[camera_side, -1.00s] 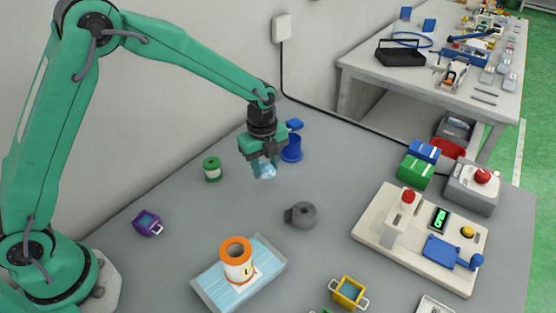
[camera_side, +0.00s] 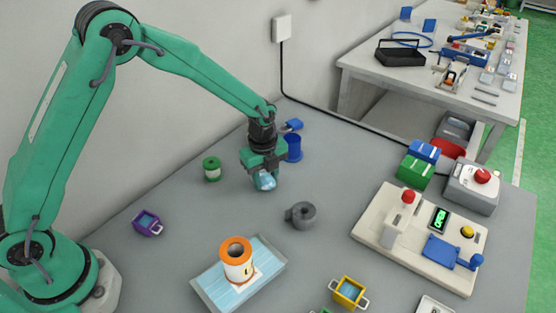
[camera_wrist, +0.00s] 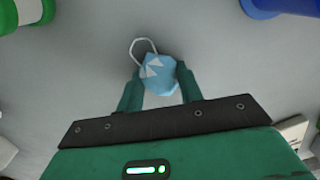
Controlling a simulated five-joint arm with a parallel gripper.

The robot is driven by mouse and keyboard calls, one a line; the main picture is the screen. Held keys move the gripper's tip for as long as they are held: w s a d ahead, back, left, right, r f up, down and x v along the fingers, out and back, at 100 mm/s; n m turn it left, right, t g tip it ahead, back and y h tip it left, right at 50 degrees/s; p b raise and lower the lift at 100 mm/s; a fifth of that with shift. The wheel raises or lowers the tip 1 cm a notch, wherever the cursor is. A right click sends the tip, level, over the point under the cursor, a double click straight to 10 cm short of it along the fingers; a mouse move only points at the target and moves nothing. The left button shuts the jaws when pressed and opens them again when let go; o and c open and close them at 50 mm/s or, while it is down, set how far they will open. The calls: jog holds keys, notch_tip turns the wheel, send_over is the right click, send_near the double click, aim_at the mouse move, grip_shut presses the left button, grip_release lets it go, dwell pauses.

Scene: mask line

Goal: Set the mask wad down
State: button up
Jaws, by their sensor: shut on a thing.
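The mask wad (camera_side: 265,181) is a crumpled light-blue and white lump. It also shows in the wrist view (camera_wrist: 160,76), with a white ear loop sticking out at its upper left. My gripper (camera_side: 262,180) is shut on the wad, with one green finger on each side of it. In the wrist view my gripper (camera_wrist: 160,88) has the wad between its fingertips. The wad is low, at or just above the grey table (camera_side: 205,215); I cannot tell whether it touches.
A green spool (camera_side: 212,169) stands left of my gripper and a blue spool (camera_side: 292,148) close behind it at right. A grey tape roll (camera_side: 301,215) lies in front. A tray of masks (camera_side: 212,287) bears an orange-rimmed spool (camera_side: 237,259). Bare table lies between them.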

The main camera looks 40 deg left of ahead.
aim_at(264, 176)
jog(key=o, duration=0.9)
jog(key=shift+o, duration=0.2)
notch_tip(264, 176, up, 12)
jog(key=shift+s, duration=0.2)
jog(key=shift+a+r, duration=0.1)
jog(key=shift+r, duration=0.05)
